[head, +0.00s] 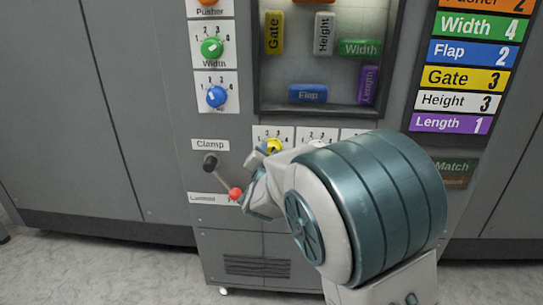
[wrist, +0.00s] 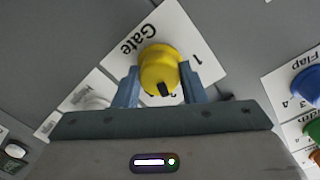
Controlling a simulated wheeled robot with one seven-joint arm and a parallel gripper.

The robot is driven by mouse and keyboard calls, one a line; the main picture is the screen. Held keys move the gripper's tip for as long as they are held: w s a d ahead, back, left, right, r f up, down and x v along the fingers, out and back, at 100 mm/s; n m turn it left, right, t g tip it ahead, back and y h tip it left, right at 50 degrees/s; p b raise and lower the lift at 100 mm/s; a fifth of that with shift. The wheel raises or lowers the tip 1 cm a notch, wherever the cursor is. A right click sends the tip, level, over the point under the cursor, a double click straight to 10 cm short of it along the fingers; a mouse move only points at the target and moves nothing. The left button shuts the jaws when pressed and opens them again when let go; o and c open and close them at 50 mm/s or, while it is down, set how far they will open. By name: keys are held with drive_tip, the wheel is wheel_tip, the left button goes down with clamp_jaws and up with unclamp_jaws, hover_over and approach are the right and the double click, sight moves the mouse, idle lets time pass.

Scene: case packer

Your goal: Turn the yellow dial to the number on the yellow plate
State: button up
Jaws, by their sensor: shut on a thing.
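The yellow dial (head: 273,146) sits on a white plate in the lower row of dials, partly hidden by my arm in the head view. In the wrist view, the yellow dial (wrist: 158,68) is labelled Gate, and its black mark points down toward my palm. A 1 shows beside it; the other numbers are mostly hidden. My gripper (wrist: 160,76) is shut on the dial, one finger on each side. The yellow plate (head: 466,78) in the list at right reads Gate 3.
A clamp lever (head: 222,175) with a red knob (head: 235,194) is just left of my gripper. A green dial (head: 211,48) and a blue dial (head: 216,96) are above left. A window (head: 330,75) with coloured labelled blocks is above.

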drive_tip(key=shift+a+f, duration=0.1)
drive_tip(key=o, duration=1)
drive_tip(key=shift+s, duration=0.15)
drive_tip(key=s, duration=0.4)
drive_tip(key=s+p, duration=0.1)
drive_tip(key=s, duration=0.4)
drive_tip(key=s+p, duration=0.1)
drive_tip(key=s, duration=0.3)
drive_tip(key=shift+s+a+r, duration=0.25)
drive_tip(key=shift+s+r, duration=0.05)
drive_tip(key=s+d+r+n+g+y+p, duration=0.3)
drive_tip(key=d+r+n+g+y+p, duration=0.25)
drive_tip(key=r+p, duration=0.6)
drive_tip(key=s+d+r+g+h+p, duration=0.1)
drive_tip(key=s+d+g+p, duration=0.2)
drive_tip(key=s+d+p, duration=0.1)
drive_tip(key=s+d+r+n+g+h+p, duration=0.1)
drive_tip(key=s+d+r+g+h+p, duration=0.1)
drive_tip(key=s, duration=0.5)
drive_tip(key=s+d+r+g+h+p, duration=0.2)
drive_tip(key=s+d+g+p, duration=0.2)
drive_tip(key=s+d+p, duration=0.2)
drive_tip(key=shift+d+r+n, duration=0.25)
drive_tip(key=shift+d+n, duration=0.1)
drive_tip(key=shift+d, duration=0.4)
